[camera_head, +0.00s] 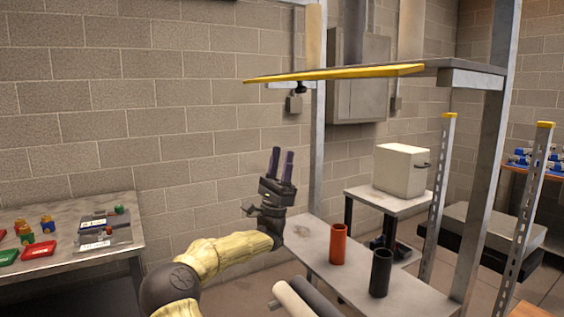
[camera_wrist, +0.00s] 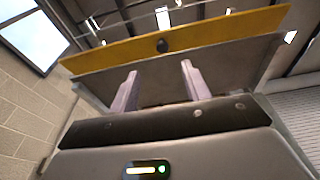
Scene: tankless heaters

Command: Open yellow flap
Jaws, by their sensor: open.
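The yellow flap (camera_head: 345,73) is a thin yellow-edged panel lying about level at the top of the metal frame in the head view. A small dark knob (camera_head: 300,88) hangs under its left part. In the wrist view the yellow flap (camera_wrist: 180,38) runs across the top, with the dark knob (camera_wrist: 162,46) near its middle. My gripper (camera_head: 283,161) points up, below and a little left of the knob, apart from it. In the wrist view its two fingers (camera_wrist: 160,88) are spread with nothing between them, below the yellow edge.
A metal post (camera_head: 492,150) holds the right side of the frame. A lower shelf (camera_head: 345,275) bears an orange cylinder (camera_head: 338,244) and a dark cylinder (camera_head: 380,272). A white box (camera_head: 402,170) stands behind. A table (camera_head: 60,262) with small parts is at left. The wall space left of my gripper is clear.

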